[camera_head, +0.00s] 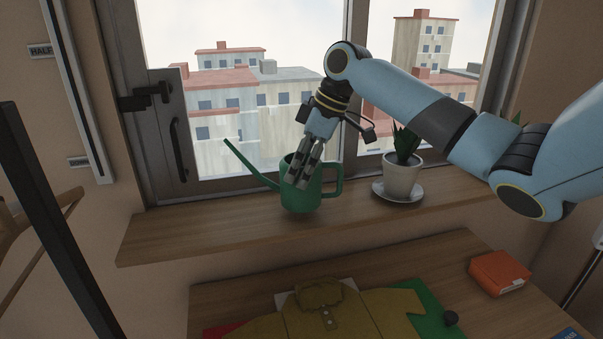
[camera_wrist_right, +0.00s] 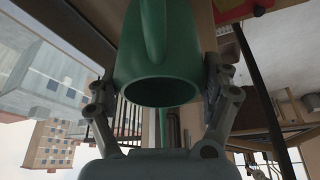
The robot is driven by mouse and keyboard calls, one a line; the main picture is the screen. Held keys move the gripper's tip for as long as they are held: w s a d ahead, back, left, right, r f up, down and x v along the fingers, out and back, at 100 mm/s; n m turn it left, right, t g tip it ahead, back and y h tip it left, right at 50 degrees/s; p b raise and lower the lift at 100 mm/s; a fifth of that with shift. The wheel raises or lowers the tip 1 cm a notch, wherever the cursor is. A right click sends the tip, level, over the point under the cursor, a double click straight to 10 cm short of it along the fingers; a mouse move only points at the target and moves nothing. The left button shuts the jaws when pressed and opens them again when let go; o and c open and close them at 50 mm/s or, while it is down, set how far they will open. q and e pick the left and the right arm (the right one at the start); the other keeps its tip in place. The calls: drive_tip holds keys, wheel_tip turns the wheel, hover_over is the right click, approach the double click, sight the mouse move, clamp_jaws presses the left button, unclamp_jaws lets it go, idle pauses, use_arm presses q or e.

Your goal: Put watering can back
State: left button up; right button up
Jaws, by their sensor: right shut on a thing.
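The green watering can (camera_head: 303,198) is upright at the window sill, its long spout pointing up to the left and its handle to the right. My right gripper (camera_head: 304,170) comes down from above and is shut on the can's upper body. In the right wrist view the can (camera_wrist_right: 155,50) sits between my two fingers, with its round open rim toward the camera. Its base is at or very close to the wooden sill (camera_head: 240,222); I cannot tell whether it touches. My left gripper is not in view.
A potted plant (camera_head: 402,178) on a white saucer stands on the sill right of the can. The window (camera_head: 235,110) is behind. Below, a table holds a folded mustard shirt (camera_head: 335,312) and an orange box (camera_head: 498,272). The sill's left part is clear.

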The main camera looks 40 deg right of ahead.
drive_tip(key=shift+f, duration=1.25)
drive_tip(key=o, duration=1.4)
drive_tip(key=b+v, duration=0.1)
drive_tip(key=v, duration=1.1)
drive_tip(key=shift+b, duration=0.3)
drive_tip(key=shift+r, duration=0.1)
